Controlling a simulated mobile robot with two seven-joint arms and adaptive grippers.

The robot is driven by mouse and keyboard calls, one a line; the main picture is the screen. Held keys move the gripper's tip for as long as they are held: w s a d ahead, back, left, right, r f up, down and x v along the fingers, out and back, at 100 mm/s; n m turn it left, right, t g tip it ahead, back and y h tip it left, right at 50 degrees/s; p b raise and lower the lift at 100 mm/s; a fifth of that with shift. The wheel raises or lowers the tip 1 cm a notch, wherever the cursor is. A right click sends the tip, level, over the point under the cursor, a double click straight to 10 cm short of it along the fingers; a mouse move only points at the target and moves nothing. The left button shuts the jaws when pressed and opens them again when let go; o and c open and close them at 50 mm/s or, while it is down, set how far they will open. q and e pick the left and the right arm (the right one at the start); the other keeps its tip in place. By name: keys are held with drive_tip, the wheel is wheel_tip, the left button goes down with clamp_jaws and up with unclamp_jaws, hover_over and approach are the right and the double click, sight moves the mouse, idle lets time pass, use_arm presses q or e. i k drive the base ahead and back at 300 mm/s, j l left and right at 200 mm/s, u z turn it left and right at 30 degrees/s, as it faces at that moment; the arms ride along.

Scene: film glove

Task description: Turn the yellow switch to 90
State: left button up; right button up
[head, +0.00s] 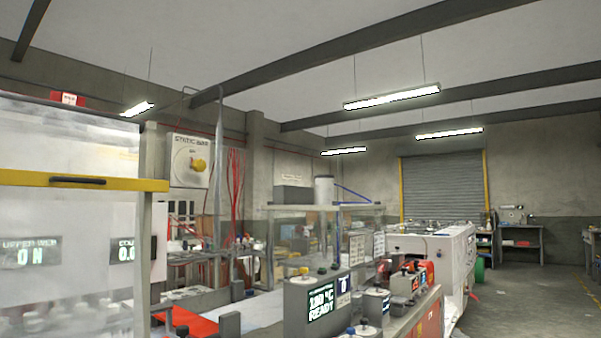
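The yellow switch (199,165) is a rotary knob on a pale panel (190,148) labelled "STATIC BAR", mounted high on the back wall at left of centre. Marks surround the knob, but they are too small to read, so I cannot tell its angle. Neither of my grippers shows in the head view, and nothing is seen touching the knob.
A clear guard with a yellow rail (80,181) fills the near left. A grey control box (317,305) reading "READY" stands at front centre. Red cables (235,190) hang right of the panel. Open floor (530,300) lies at right, before a roller shutter (443,187).

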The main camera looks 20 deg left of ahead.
sight(198, 165)
drive_tip(key=i+l, duration=0.2)
drive_tip(key=i, duration=0.35)
drive_tip(key=i+l, duration=0.2)
drive_tip(key=i, duration=0.3)
drive_tip(key=i+l, duration=0.2)
drive_tip(key=i, duration=0.35)
drive_tip(key=z, duration=0.05)
